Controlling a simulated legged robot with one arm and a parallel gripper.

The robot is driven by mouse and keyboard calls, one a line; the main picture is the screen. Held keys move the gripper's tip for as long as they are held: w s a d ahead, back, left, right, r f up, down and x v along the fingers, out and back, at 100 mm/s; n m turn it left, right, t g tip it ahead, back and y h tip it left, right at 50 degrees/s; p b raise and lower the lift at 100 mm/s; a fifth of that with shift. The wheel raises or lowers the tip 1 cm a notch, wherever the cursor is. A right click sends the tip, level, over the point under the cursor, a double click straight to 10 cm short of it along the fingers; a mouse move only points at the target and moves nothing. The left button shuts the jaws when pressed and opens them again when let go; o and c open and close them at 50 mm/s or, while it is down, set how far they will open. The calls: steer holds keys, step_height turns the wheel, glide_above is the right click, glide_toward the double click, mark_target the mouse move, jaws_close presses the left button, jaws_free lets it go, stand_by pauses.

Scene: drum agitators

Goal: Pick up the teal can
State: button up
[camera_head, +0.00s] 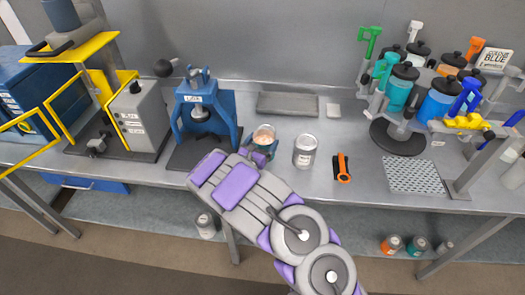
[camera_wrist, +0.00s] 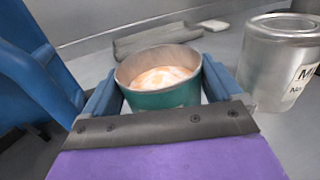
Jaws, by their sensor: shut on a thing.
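The teal can (camera_wrist: 162,97) is an open-topped round can with a pale orange and white content, upright between my gripper's fingers in the wrist view. In the head view the can (camera_head: 264,136) shows only partly, with its pale content facing up beyond my wrist. My gripper (camera_wrist: 160,92) has a blue finger on each side of the can and is shut on it. In the head view my gripper (camera_head: 261,152) reaches over the bench from the front. I cannot tell whether the can's base touches the bench.
A silver labelled can (camera_head: 305,151) stands close to the right, also in the wrist view (camera_wrist: 280,65). A blue press (camera_head: 205,115) stands close to the left. A grey slab (camera_head: 287,104) lies behind. An orange and black tool (camera_head: 342,168) lies further right on the bench (camera_head: 365,140).

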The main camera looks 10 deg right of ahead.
steer(key=shift+a, duration=0.4)
steer(key=shift+d+r, duration=0.15)
steer(key=shift+d, duration=0.25)
steer(key=shift+d+r, duration=0.15)
steer(key=shift+r, duration=0.3)
steer(key=s+a+r+p, duration=0.3)
steer(key=s+a, duration=0.6)
steer(key=a, duration=0.3)
steer(key=shift+s+a+r+p, duration=0.3)
steer(key=shift+s+a+r, duration=0.1)
steer(key=shift+r, duration=0.1)
